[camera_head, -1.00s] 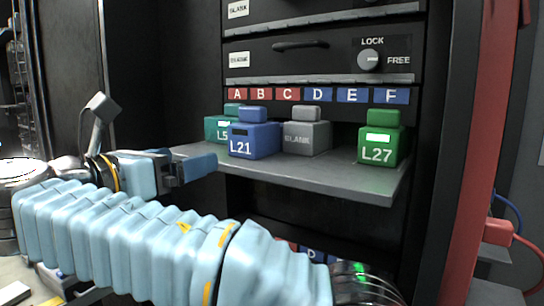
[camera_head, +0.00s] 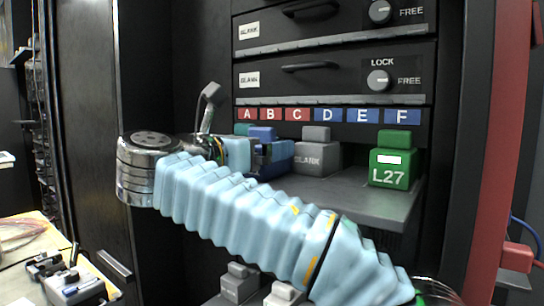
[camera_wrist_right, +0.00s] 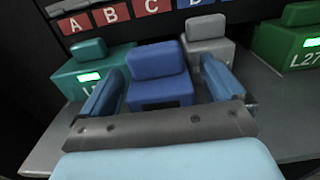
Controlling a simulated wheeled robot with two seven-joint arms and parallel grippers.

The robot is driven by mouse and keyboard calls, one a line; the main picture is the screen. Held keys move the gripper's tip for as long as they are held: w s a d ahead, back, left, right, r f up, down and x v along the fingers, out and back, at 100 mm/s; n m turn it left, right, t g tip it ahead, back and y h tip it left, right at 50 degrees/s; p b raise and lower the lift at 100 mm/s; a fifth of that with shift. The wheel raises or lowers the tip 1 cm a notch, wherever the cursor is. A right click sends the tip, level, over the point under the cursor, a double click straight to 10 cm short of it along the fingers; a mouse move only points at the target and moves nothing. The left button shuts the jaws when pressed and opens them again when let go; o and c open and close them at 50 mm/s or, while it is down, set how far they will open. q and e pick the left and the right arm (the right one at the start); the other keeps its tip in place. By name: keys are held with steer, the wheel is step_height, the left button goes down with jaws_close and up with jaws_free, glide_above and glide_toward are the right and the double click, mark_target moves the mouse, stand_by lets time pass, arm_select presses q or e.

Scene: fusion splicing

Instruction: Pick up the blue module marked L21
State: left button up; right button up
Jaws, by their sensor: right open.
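The blue module (camera_head: 262,132) stands on the grey shelf (camera_head: 365,205) under the letter labels; its front is mostly hidden behind my right gripper in the head view, so its L21 marking does not show now. In the right wrist view the blue module (camera_wrist_right: 160,92) stands upright between the two blue fingers of my right gripper (camera_wrist_right: 163,78). The fingers are open, one on each side, and I see gaps beside the module, so it is not gripped. My left gripper is not in view.
A teal module (camera_wrist_right: 92,72) stands close on the left and a grey BLANK module (camera_head: 312,158) close on the right. A green L27 module (camera_head: 390,168) stands farther right. A rack panel (camera_head: 340,85) rises behind. More grey modules (camera_head: 238,282) sit below the shelf.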

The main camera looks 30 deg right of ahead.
steer(key=shift+x, duration=0.9)
steer(key=c, duration=1.2)
